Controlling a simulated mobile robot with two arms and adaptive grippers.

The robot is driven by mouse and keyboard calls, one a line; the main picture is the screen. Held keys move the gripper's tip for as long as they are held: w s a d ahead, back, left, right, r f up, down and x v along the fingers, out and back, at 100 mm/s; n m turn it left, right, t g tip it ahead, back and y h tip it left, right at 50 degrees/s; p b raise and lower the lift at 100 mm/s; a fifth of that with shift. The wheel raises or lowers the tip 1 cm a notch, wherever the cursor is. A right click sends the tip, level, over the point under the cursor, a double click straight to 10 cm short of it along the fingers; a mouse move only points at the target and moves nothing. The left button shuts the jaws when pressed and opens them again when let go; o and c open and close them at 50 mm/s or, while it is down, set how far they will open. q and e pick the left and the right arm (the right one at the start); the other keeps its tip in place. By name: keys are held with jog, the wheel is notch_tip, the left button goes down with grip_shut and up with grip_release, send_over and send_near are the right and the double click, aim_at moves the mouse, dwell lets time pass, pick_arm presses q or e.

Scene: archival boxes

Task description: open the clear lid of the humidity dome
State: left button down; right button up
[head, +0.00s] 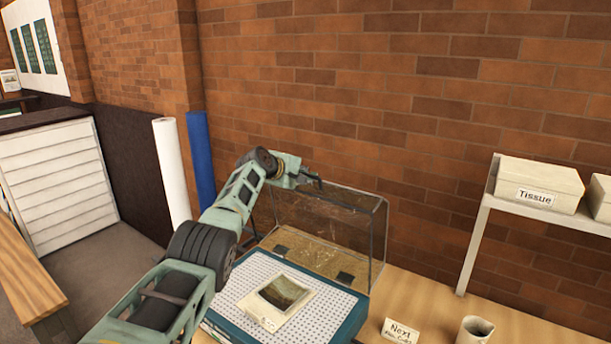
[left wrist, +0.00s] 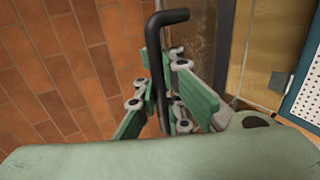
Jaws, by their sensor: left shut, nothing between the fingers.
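The clear lid (head: 350,225) of the humidity dome stands raised at the back of its teal base (head: 345,325), hinged along the rear edge near the brick wall. The base has a white perforated top (head: 244,272) with a curled photo print (head: 283,294) on it. My left gripper (head: 312,181) is at the lid's upper left edge, shut with nothing held. In the left wrist view a black bent handle (left wrist: 158,60) crosses close by the fingers of the gripper (left wrist: 175,95); whether they touch cannot be told. My right gripper is not in view.
A white shelf (head: 478,225) at the right carries a box labelled Tissue (head: 540,182). A small "Next" card (head: 400,332) and a cup (head: 475,330) stand on the wooden table (head: 425,295). White (head: 171,170) and blue (head: 201,160) rolls stand at the left.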

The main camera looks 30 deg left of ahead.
pick_arm(q)
jog(key=c, duration=2.5)
grip_release()
jog(key=shift+a+r, duration=0.1)
jog(key=shift+r, duration=0.4)
jog(key=o, duration=0.3)
jog(key=shift+s, duration=0.1)
jog(key=shift+o, duration=0.4)
jog(key=shift+s, duration=0.2)
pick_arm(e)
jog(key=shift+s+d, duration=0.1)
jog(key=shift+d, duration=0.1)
pick_arm(q)
jog(key=shift+f, duration=0.15)
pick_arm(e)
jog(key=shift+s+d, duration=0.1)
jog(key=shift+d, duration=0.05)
pick_arm(q)
jog(key=shift+s, duration=0.15)
jog(key=shift+v, duration=0.95)
jog(key=v, duration=1)
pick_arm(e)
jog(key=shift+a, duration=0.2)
